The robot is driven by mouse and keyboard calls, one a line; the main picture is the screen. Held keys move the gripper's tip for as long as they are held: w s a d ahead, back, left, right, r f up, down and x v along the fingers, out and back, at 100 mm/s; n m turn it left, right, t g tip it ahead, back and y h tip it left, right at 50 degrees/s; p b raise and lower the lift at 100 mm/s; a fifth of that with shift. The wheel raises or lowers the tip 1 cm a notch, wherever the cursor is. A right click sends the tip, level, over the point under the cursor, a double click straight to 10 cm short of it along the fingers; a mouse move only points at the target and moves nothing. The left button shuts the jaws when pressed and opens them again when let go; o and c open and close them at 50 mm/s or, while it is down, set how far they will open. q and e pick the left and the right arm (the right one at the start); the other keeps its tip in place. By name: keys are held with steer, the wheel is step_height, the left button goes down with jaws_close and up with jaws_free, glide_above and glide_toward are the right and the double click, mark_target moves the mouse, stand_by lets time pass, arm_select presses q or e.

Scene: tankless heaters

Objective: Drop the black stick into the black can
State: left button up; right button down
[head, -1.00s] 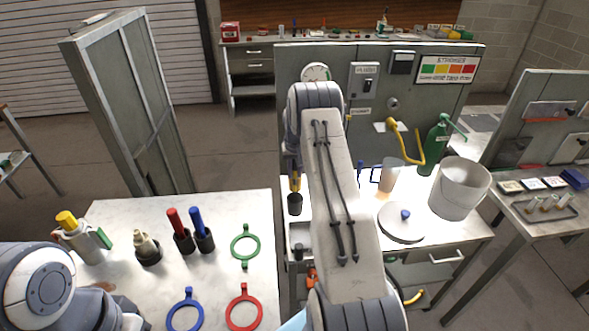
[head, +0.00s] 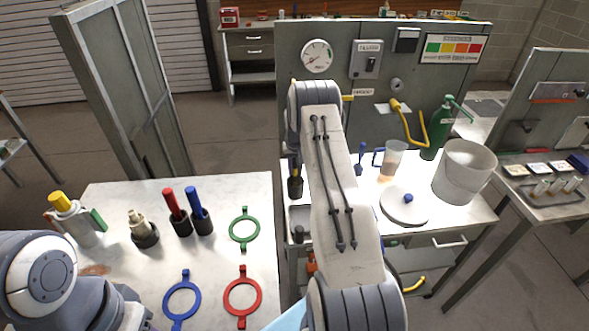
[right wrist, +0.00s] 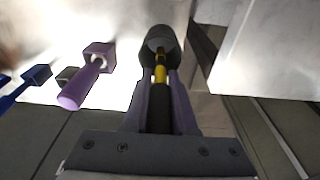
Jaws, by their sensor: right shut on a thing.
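My right gripper (right wrist: 160,92) is shut on the black stick (right wrist: 159,115), which has a yellow band and points away from the wrist camera. The stick's far end is at the mouth of the black can (right wrist: 158,38); I cannot tell how far inside it is. In the head view the black can (head: 295,188) stands near the left edge of the bright bench, just left of my right arm. That arm hides most of the gripper there. My left arm shows at the lower left, but its gripper is out of view.
A purple-handled tool (right wrist: 84,82) lies left of the can in the wrist view. A white bucket (head: 464,172), a round lid (head: 404,207) and a clear cup (head: 393,158) stand on the bench. The left table holds blue (head: 182,300), red (head: 243,297) and green (head: 245,229) rings.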

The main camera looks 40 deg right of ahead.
steer(key=c, duration=0.6)
jaws_free()
steer(key=shift+c, duration=0.2)
steer(key=shift+s+a+p, duration=0.3)
steer(key=shift+s+a, duration=0.1)
steer(key=shift+s, duration=0.3)
